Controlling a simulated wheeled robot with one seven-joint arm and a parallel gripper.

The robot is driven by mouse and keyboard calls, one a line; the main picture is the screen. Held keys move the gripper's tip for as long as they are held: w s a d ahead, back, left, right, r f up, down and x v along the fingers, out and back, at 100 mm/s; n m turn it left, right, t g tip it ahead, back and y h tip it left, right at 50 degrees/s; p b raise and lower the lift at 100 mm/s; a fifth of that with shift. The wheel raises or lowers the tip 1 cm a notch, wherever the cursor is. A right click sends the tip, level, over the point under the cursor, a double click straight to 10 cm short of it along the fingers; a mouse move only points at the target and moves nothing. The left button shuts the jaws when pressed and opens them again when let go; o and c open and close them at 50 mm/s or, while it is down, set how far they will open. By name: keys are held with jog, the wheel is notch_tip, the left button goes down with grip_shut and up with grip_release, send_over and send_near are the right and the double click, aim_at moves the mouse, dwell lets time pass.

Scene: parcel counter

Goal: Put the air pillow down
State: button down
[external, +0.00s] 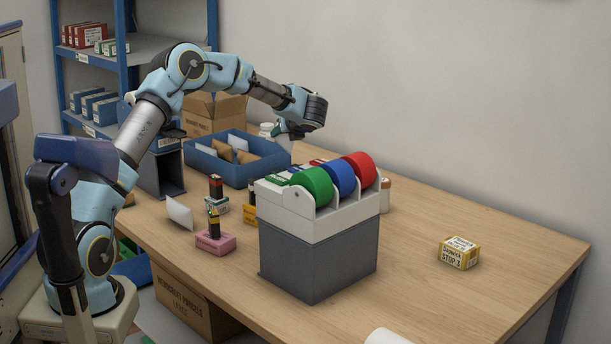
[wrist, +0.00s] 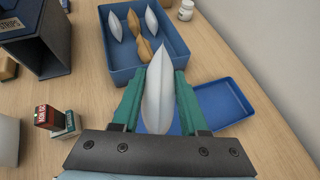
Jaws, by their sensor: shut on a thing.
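My gripper (wrist: 157,82) has green fingers shut on a white, pointed air pillow (wrist: 158,104), seen in the wrist view. The pillow stands up between the fingers, above a shallow blue tray (wrist: 224,102) that shows empty where visible. A deeper blue bin (wrist: 182,60) lies just beyond, holding white and brown pillow-shaped pieces. In the external view my gripper (external: 297,130) hangs over the counter, to the right of the blue bin (external: 214,169). I cannot make out the held pillow there, and the shallow tray is mostly hidden behind the tape dispenser.
A tape dispenser (external: 318,262) with green, blue and red rolls stands near the counter's middle. Stamps on a pink pad (external: 215,243) and other small blocks sit left of it. A yellow box (external: 459,253) lies at right, with free counter around it. A white jar (wrist: 186,10) stands near the wall.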

jog(key=f+p, duration=0.1)
jog(key=f, duration=0.2)
jog(key=f+p, duration=0.1)
jog(key=f, duration=0.2)
jog(key=f+p, duration=0.1)
jog(key=f, duration=0.2)
jog(key=shift+s+d+f, duration=0.2)
jog(key=shift+s+f, duration=0.05)
jog(key=shift+f, duration=0.25)
jog(key=shift+f+b, duration=0.6)
jog(key=shift+b, duration=0.25)
jog(key=shift+c, duration=2.2)
grip_release()
jog(key=shift+r, duration=0.2)
